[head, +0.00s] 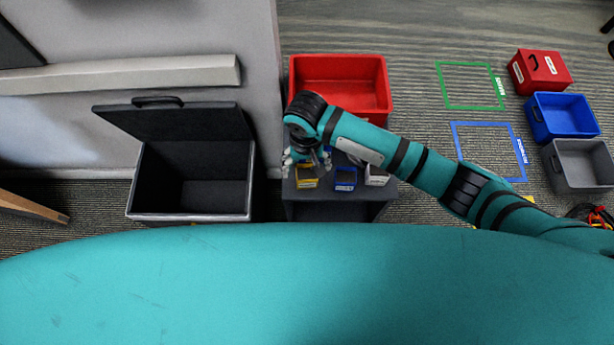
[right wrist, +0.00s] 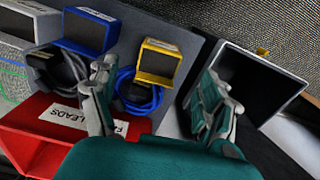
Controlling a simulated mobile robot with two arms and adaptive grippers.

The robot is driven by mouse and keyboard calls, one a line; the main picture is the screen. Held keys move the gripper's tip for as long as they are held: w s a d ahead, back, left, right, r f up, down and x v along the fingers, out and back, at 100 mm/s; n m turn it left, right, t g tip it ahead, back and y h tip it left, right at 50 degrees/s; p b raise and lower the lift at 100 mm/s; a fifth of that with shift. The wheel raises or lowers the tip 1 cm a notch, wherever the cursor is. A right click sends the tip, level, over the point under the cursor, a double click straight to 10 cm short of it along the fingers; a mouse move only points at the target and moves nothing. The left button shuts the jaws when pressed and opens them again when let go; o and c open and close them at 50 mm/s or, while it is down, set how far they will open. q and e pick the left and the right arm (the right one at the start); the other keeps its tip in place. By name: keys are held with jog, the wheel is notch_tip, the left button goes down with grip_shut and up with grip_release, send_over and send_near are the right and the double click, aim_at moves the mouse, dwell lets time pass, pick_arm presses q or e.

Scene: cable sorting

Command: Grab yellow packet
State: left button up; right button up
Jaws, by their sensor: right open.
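The yellow packet, a small yellow-edged holder with a dark face and white label, stands on a small dark table (head: 350,208) in the head view (head: 307,183). It also shows in the right wrist view (right wrist: 160,62), with a coiled blue cable (right wrist: 139,97) against it. My right gripper (head: 306,163) is over the packet's end of the table. In the right wrist view its two fingers (right wrist: 158,98) are spread apart, one to each side of the blue cable, with the packet just beyond them. Nothing is between the fingertips that I can see held. My left gripper is not in view.
A blue holder (right wrist: 90,33) and a grey one (right wrist: 18,27) stand beside the packet, with dark cable by the blue one. A red bin (head: 340,62) is behind the table. An open dark box (head: 190,217) stands to the left. Floor at right has taped outlines and bins.

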aim_at(307, 174)
jog(key=shift+w+f+b, duration=0.1)
jog(key=shift+f+b, duration=0.2)
jog(key=shift+f, duration=2.8)
jog(key=shift+c, duration=0.3)
jog(key=c, duration=0.9)
